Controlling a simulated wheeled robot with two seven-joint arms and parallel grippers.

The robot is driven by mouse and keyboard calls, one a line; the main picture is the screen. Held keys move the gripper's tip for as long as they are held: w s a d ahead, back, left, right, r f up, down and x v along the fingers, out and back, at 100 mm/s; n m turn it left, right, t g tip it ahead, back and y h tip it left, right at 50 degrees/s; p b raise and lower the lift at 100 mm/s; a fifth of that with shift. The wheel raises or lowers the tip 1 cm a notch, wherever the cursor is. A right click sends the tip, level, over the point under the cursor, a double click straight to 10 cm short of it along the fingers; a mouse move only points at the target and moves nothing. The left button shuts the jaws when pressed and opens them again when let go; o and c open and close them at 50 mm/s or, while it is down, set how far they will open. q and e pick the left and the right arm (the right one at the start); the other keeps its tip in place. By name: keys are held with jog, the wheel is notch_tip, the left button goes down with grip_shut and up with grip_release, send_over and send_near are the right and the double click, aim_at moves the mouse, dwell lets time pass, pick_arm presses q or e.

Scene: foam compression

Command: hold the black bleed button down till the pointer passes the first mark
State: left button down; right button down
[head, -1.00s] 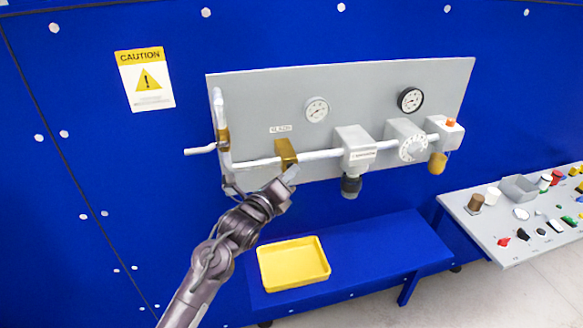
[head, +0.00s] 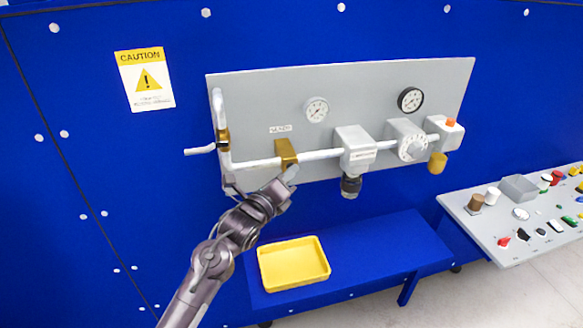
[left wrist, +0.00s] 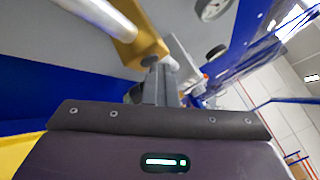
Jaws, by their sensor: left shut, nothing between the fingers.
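The brass block (head: 286,152) sits on the white pipe below a small label (head: 281,128). My left gripper (head: 291,174) is shut and empty, its tips at the underside of this block. In the left wrist view the shut fingers (left wrist: 160,86) point up at the brass block (left wrist: 138,48). A small dark part (left wrist: 150,61) shows between tips and block; I cannot tell if it is the black bleed button or if they touch. The white gauge (head: 317,109) and black-rimmed gauge (head: 411,99) are on the grey panel (head: 255,95); their pointers are too small to read.
A grey regulator (head: 356,148) with a black knob (head: 350,186) hangs right of the block. A yellow tray (head: 293,264) lies on the blue shelf (head: 385,250) below. A grey table (head: 478,222) with several small parts stands at right.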

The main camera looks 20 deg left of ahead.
pick_arm(q)
jog(key=shift+s, duration=0.1)
dwell(0.7)
jog(key=shift+s+d+f, duration=0.1)
jog(key=shift+s+d, duration=0.25)
jog(key=shift+s, duration=0.2)
jog(key=s+d, duration=0.1)
jog(key=s, duration=0.1)
jog(key=s+d, duration=0.2)
jog(key=shift+s+p, duration=0.1)
jog(key=shift+p, duration=0.25)
dwell(0.4)
